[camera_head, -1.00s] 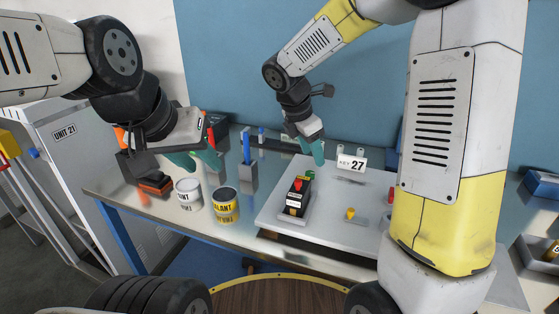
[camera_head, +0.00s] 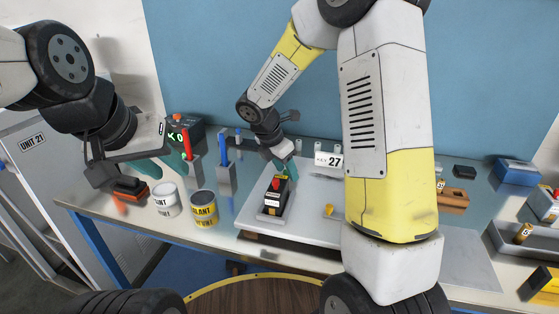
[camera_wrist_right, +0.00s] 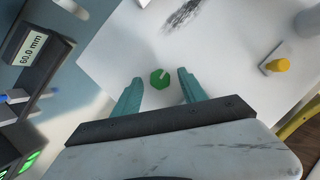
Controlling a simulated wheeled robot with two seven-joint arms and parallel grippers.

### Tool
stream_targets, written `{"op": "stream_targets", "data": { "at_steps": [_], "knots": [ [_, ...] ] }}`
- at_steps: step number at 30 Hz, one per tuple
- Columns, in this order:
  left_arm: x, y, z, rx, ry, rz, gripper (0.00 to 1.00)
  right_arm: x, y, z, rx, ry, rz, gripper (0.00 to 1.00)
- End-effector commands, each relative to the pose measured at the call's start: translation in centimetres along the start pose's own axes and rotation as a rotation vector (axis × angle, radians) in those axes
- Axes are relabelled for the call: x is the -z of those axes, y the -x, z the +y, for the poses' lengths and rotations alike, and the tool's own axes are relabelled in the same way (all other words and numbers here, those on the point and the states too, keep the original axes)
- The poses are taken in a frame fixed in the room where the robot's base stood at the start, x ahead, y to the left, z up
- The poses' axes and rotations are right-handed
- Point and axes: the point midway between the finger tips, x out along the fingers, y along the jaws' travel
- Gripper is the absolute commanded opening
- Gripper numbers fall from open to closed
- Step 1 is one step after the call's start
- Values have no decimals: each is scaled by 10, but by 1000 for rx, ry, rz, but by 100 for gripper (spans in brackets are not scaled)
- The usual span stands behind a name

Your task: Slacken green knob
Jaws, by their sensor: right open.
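The green knob (camera_wrist_right: 160,79) shows in the right wrist view as a small green hexagonal top with a white pointer line, over a white plate (camera_wrist_right: 105,65). My right gripper (camera_wrist_right: 161,88) is open and empty, with one teal finger on each side of the knob and a gap to each. In the head view the right gripper (camera_head: 289,171) is at the back of a black unit (camera_head: 273,199) with a red top, and largely hides the knob. My left gripper (camera_head: 166,166) is open and empty, its teal fingers apart above the left of the bench.
A "27" sign (camera_head: 328,160) stands behind the plate. A yellow knob (camera_wrist_right: 281,65) sits to the right. Blue boxes and a tray are at the far right.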

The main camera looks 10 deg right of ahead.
Motion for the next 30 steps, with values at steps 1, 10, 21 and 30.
{"op": "stream_targets", "data": {
  "at_steps": [1, 10, 21, 30],
  "knots": [
    [0, 0, 0, 0, 0, 0, 36, 0, 0, 0, 0, 0, 0, 50],
    [0, 0, 0, 0, 0, 0, 36, 0, 0, 0, 0, 0, 0, 5],
    [0, 0, 0, 0, 0, 0, 36, 0, 0, 0, 13, -30, 0, 0],
    [0, 0, 0, 0, 0, 0, 36, 0, 1, 3, 79, -193, 0, 0]
  ]
}}
